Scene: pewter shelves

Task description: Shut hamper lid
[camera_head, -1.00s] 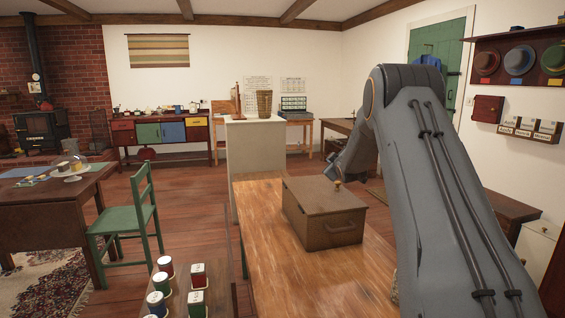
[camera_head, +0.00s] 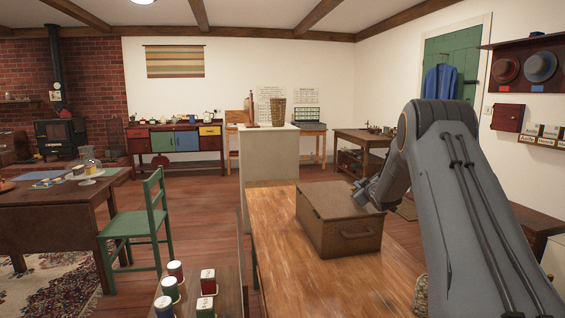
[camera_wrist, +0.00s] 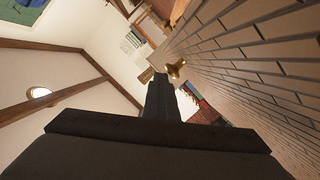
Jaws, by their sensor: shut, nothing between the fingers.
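The hamper (camera_head: 341,237) is a brown woven box with a handle on its front, standing on the wooden table. Its lid (camera_head: 330,199) looks flat and down in the head view; I see no gap along the front edge. My gripper (camera_head: 364,193) is at the lid's right far side, low and close to it; whether it touches is unclear. In the wrist view my shut, empty fingers (camera_wrist: 161,95) point along the woven surface (camera_wrist: 245,60), with the brass knob (camera_wrist: 175,70) just beyond their tips. The knob is hidden in the head view.
The wooden table top (camera_head: 290,245) is bare left of and in front of the hamper. Several tins (camera_head: 171,290) stand on a lower surface at front left. A green chair (camera_head: 140,225) stands farther left. A pale plinth (camera_head: 269,158) is behind the table.

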